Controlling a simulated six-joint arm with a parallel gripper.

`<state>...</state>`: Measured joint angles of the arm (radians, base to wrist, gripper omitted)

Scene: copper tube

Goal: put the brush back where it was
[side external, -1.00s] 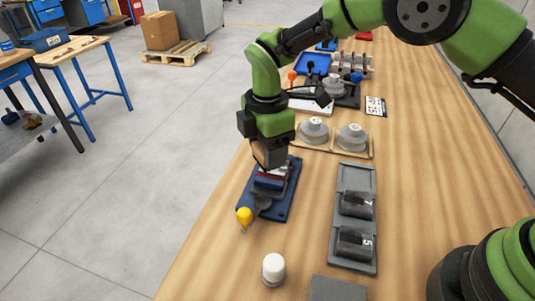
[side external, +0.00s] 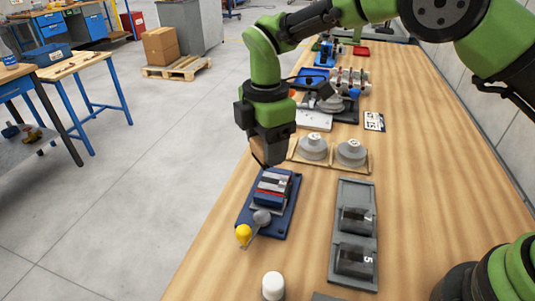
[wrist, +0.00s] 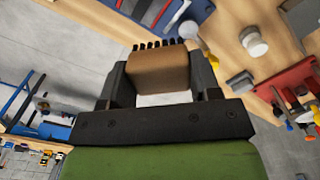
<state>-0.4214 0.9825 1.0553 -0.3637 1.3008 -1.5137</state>
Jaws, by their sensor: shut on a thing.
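The brush (wrist: 157,72) is a brown wooden block with a row of dark bristles along its far edge. It sits between the fingers of my gripper (wrist: 160,82) in the wrist view, and the gripper is shut on it. The fixture carries a grey, red and blue block (side external: 271,187) and a yellow-knobbed lever (side external: 244,235).
A wooden holder (side external: 331,163) with two grey discs is close to the gripper on the right. A grey tray (side external: 346,195) with dark numbered blocks and a white-capped bottle (side external: 273,286) stand nearer. Bare wood lies between the fixture and tray.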

